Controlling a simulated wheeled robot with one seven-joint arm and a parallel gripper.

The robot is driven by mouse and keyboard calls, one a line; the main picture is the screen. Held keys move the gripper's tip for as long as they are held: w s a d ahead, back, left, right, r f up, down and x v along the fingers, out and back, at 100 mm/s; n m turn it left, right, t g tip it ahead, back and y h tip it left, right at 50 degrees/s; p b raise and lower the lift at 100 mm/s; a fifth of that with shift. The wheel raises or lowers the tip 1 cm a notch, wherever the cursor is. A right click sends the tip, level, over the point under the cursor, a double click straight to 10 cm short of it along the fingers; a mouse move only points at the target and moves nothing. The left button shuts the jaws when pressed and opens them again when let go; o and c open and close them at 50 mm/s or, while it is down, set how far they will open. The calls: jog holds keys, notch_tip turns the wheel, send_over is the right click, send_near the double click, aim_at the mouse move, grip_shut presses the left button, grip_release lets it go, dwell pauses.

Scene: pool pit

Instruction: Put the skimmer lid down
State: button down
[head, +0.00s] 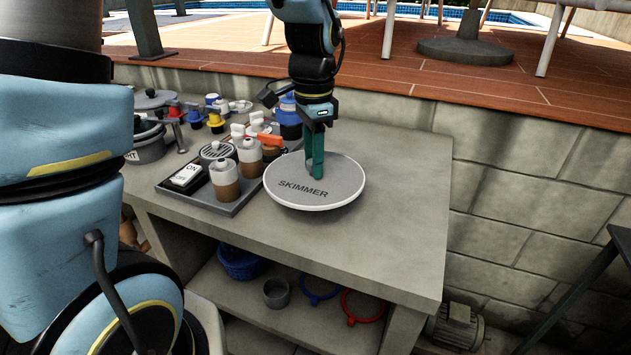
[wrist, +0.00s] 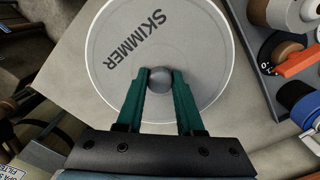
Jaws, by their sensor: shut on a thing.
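The skimmer lid (head: 335,193) is a round grey disc with a pale rim and the word SKIMMER on top. It is over the worktop (head: 400,185), right of the dark tray, and looks slightly tilted. I cannot tell whether it touches the worktop. My gripper (head: 314,175) points down at the lid's middle, its green fingers shut on the round knob. In the wrist view the lid (wrist: 205,45) fills the upper middle, and my gripper (wrist: 160,75) has a finger on each side of the grey knob (wrist: 159,79).
A dark tray (head: 232,208) with bottles and a switch box stands close left of the lid. Valves, a pot (head: 150,145) and blue-capped containers (head: 288,118) crowd the back left. A block wall (head: 385,105) rises behind. The worktop's right part is clear.

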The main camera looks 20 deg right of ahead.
aim_at(313, 183)
jog(key=shift+f+p, duration=0.3)
jog(key=shift+f, duration=2.35)
jog(key=shift+f, duration=0.2)
jog(key=c, duration=0.5)
grip_release()
jog(key=shift+r, duration=0.1)
jog(key=shift+c, duration=0.2)
notch_tip(313, 183, up, 12)
jog(key=shift+r+b, duration=0.15)
jog(key=shift+b, duration=0.4)
jog(key=shift+s, duration=0.1)
